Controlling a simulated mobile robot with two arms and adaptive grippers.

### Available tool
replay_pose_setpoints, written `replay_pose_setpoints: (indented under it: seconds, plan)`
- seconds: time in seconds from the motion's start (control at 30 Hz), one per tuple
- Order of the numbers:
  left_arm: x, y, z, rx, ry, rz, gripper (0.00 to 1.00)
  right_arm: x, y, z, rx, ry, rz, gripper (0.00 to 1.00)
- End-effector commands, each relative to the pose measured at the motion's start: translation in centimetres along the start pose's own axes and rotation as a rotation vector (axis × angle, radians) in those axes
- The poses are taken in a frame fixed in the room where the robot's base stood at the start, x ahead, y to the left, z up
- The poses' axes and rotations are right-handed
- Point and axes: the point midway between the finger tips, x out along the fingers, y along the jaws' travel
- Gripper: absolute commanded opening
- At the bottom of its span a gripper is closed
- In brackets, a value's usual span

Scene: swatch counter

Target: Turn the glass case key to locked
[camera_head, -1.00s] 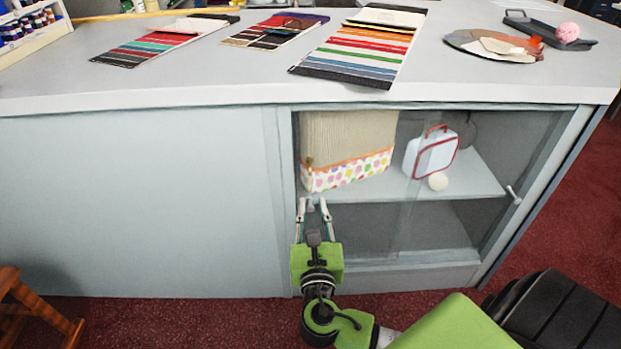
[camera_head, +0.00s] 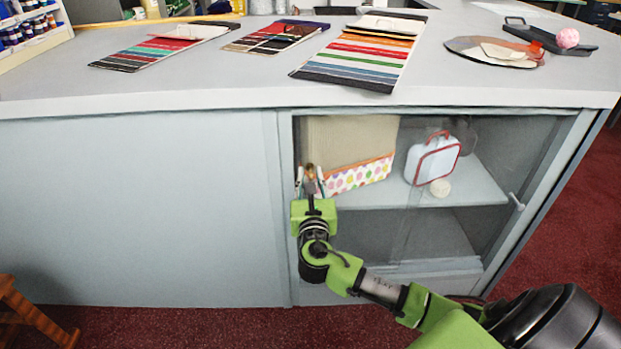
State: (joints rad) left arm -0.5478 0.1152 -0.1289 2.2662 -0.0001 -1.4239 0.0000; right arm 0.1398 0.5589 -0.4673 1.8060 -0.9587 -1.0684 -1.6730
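The glass case (camera_head: 452,217) is the glazed front of the counter, with sliding panes and a shelf behind them. A small brass-coloured piece, which looks like the key (camera_head: 309,172), shows near the left edge of the glass. My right gripper (camera_head: 310,178) is in front of it, with its fingers apart on either side. The fingers look open, and I see no clear contact. The fingers and wrist partly hide the key's surroundings, and its turn angle is too small to read. My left gripper is not in view.
Inside the case are a dotted-trim fabric bin (camera_head: 350,150), a red-edged white case (camera_head: 433,160) and a pale ball (camera_head: 440,188). A handle (camera_head: 515,201) juts out at right. A wooden stool (camera_head: 30,315) stands lower left. Swatch boards (camera_head: 362,55) lie on the countertop.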

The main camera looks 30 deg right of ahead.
Motion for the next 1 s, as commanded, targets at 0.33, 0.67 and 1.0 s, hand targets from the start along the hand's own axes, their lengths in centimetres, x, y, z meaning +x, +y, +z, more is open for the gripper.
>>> replay_pose_setpoints:
  seconds: [0.33, 0.67, 1.0]
  plan:
    - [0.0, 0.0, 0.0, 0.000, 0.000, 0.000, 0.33, 0.0, 0.0, 0.0, 0.000, 0.000, 0.000, 0.00]
    - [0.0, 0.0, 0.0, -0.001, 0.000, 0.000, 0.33, -0.1, 0.1, 0.0, 0.036, 0.000, 0.001, 0.00]
    - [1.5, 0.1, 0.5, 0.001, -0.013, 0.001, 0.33, -0.1, 0.0, 0.0, 0.254, 0.000, -0.001, 0.00]
